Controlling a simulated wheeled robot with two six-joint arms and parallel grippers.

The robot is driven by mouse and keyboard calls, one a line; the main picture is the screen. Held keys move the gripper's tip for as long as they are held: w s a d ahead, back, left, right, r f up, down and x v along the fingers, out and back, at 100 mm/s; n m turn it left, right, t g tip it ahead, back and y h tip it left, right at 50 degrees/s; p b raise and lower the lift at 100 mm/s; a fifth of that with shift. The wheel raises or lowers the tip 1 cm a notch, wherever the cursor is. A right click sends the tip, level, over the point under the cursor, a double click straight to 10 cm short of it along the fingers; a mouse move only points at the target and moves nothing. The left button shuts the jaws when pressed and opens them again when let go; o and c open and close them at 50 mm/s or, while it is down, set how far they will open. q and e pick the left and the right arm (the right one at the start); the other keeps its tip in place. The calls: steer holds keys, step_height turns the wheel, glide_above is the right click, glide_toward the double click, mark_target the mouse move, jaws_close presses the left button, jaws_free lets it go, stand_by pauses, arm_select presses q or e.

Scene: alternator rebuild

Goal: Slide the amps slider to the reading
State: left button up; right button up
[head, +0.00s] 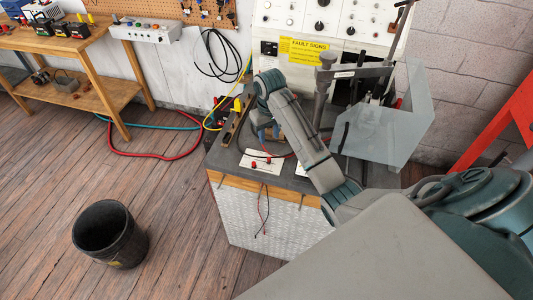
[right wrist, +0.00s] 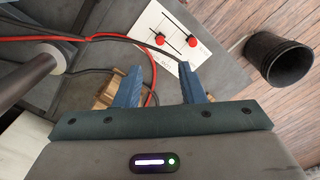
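A white panel (head: 262,163) with two red slider knobs lies on the dark bench top (head: 226,160), near its front edge. In the right wrist view the panel (right wrist: 172,62) shows two dark slots, with one red knob (right wrist: 160,39) at left and another red knob (right wrist: 192,41) at right. The labels are too small to read, so I cannot tell which is the amps slider. My right gripper (head: 268,133) is above the bench, just behind the panel in the head view. Its blue fingers (right wrist: 160,88) are apart with nothing between them. My left gripper is out of view.
Red and black leads (right wrist: 85,38) cross the bench beside the panel. A grey post (head: 323,85) and a clear shield (head: 385,130) stand at the right. A black bucket (head: 110,236) stands on the floor. A fault-signs board (head: 303,50) stands behind.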

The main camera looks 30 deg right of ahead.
mark_target(269, 158)
step_height(269, 158, down, 3)
steer(key=b, duration=0.3)
step_height(269, 158, down, 8)
steer(key=shift+r+p, duration=0.2)
steer(key=shift+p, duration=0.4)
